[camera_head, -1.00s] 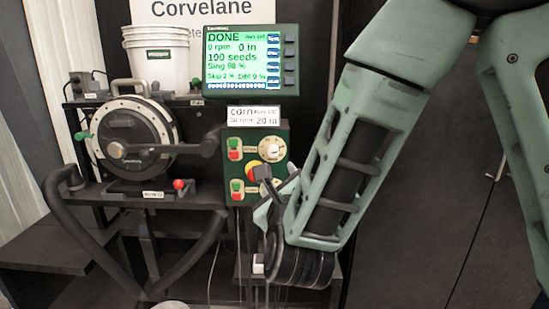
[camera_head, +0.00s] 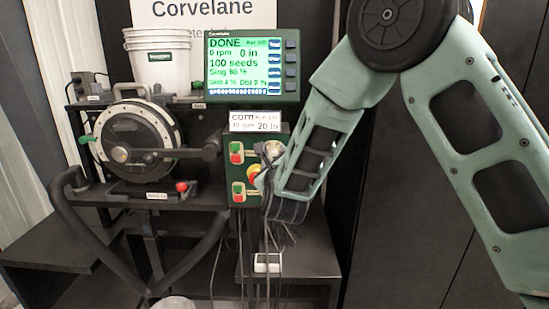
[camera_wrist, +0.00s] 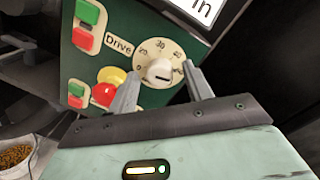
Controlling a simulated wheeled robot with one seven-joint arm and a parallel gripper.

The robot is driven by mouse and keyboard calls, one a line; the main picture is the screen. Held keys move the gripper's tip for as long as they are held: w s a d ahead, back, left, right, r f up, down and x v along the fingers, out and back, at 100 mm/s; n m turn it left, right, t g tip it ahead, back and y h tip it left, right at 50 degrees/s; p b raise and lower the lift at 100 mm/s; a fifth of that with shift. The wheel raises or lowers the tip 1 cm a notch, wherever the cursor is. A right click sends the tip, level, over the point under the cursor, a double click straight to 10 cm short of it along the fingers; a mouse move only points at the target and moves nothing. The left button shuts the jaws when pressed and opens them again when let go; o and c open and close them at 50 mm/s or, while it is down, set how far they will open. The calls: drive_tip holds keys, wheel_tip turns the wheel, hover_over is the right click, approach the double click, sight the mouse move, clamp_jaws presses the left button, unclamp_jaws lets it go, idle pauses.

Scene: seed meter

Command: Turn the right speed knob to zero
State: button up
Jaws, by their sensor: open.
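The upper speed knob, beside the "Drive" label (camera_wrist: 119,44), is a white knob (camera_wrist: 158,71) on a cream dial marked 0 to above 40 in the wrist view. A dark line shows on its lower face; I cannot tell exactly which number it points to. In the head view the knob's dial (camera_head: 272,148) is partly covered by my arm. My gripper (camera_wrist: 160,68) is open, with one finger on each side of the knob and visible gaps; contact is not clear. The lower part of the panel's right side is hidden by the gripper.
Green and red buttons (camera_wrist: 86,25) sit left of the dial. A red emergency button on yellow (camera_wrist: 107,88) is close to the left finger. The display (camera_head: 245,65) reads DONE and 0 rpm. The seed meter (camera_head: 135,145) stands left. A bucket of seeds (camera_wrist: 18,153) is below.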

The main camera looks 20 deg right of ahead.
drive_tip(key=c, duration=1)
drive_tip(key=shift+o, duration=0.2)
drive_tip(key=shift+f+b, duration=0.1)
drive_tip(key=shift+b, duration=0.2)
